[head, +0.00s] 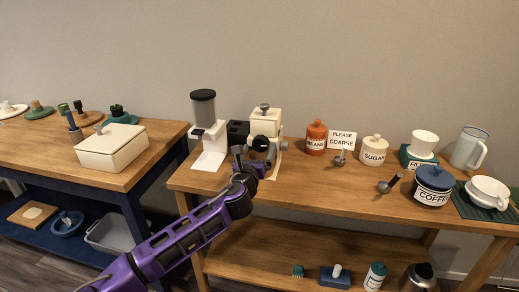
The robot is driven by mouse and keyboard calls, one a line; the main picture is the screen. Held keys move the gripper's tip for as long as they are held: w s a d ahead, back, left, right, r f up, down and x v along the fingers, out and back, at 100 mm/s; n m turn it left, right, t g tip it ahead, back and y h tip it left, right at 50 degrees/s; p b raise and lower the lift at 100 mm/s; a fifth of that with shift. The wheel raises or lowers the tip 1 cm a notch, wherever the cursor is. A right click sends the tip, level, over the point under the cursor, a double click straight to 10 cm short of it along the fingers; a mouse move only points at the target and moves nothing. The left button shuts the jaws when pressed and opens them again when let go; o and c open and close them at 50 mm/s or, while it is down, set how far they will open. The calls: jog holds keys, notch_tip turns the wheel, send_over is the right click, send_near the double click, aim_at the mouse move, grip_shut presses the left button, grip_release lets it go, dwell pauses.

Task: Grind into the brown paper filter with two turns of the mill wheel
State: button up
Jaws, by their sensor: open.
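A cream machine (266,122) with a grey knob on top and dark round parts on its front stands at the back left of the right-hand table. Left of it is a white grinder (208,140) with a tall grey hopper. I cannot tell which one bears the mill wheel. My purple arm reaches up from below, and my gripper (255,160) is open in front of the cream machine, hiding part of its lower front. I cannot tell whether it touches the machine. No brown paper filter can be made out. A white cup (424,142) sits on a green box (412,159) lettered "FILTER".
An orange beans jar (316,138), a sugar jar (373,150) and a dark blue coffee jar (433,187) stand to the right, with small scoops between. A pale jug (469,148) and white bowl (488,191) are at far right. The table's front middle is clear.

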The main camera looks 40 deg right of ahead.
jog(key=shift+x, duration=0.85)
jog(key=shift+c, duration=0.2)
jog(key=c, duration=1.3)
jog(key=shift+m, duration=0.5)
jog(key=m, duration=0.4)
jog(key=shift+m+p, duration=0.3)
jog(key=m, duration=0.5)
jog(key=shift+w+a, duration=0.1)
jog(key=m, duration=0.6)
jog(key=shift+b, duration=0.4)
jog(key=m, duration=0.5)
jog(key=shift+r+b, duration=0.15)
jog(key=shift+b, duration=0.2)
